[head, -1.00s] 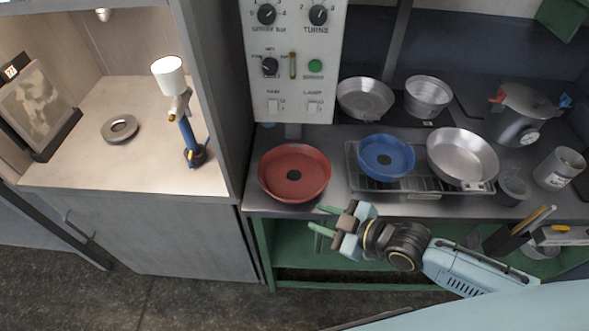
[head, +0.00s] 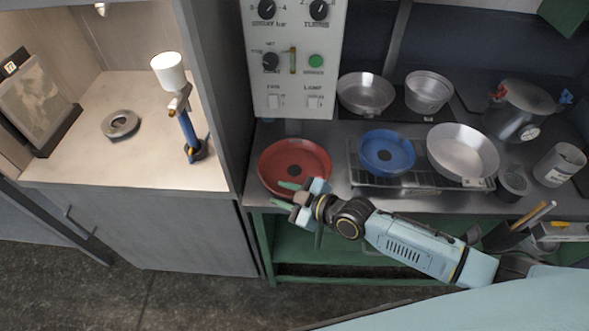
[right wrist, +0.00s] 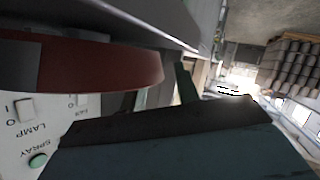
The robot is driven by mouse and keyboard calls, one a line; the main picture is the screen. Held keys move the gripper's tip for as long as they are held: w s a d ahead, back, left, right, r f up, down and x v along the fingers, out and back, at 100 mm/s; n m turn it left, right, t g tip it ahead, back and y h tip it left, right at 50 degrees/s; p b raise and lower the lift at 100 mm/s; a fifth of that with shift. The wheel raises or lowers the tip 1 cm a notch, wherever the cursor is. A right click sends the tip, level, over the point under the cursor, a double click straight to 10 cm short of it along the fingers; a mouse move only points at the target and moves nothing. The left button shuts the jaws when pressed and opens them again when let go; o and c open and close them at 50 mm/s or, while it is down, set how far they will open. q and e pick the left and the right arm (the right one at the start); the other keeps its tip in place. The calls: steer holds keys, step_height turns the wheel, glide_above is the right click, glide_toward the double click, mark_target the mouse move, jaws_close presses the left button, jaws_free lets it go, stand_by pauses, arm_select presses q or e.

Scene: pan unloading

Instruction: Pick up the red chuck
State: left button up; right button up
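The red chuck (head: 307,158), a round red dish with a dark centre, lies on the grey worktop (head: 340,185) below the control panel in the head view. In the right wrist view its red rim (right wrist: 120,68) fills the upper left, close to the camera. My right gripper (head: 277,191) is at the chuck's near edge, its green fingers apart and pointing left. One green finger (right wrist: 186,84) shows just beyond the rim in the wrist view. I cannot tell whether the rim lies between the fingers. My left gripper is not in view.
A blue dish (head: 386,148) and a metal pan (head: 463,148) sit on a wire rack to the right. Metal pots stand behind. A grey cabinet wall (head: 215,90) rises left of the chuck, and the control panel (head: 293,70) stands behind it.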

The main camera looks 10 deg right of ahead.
steer(key=shift+x, duration=0.9)
steer(key=shift+c, duration=0.2)
jaws_close()
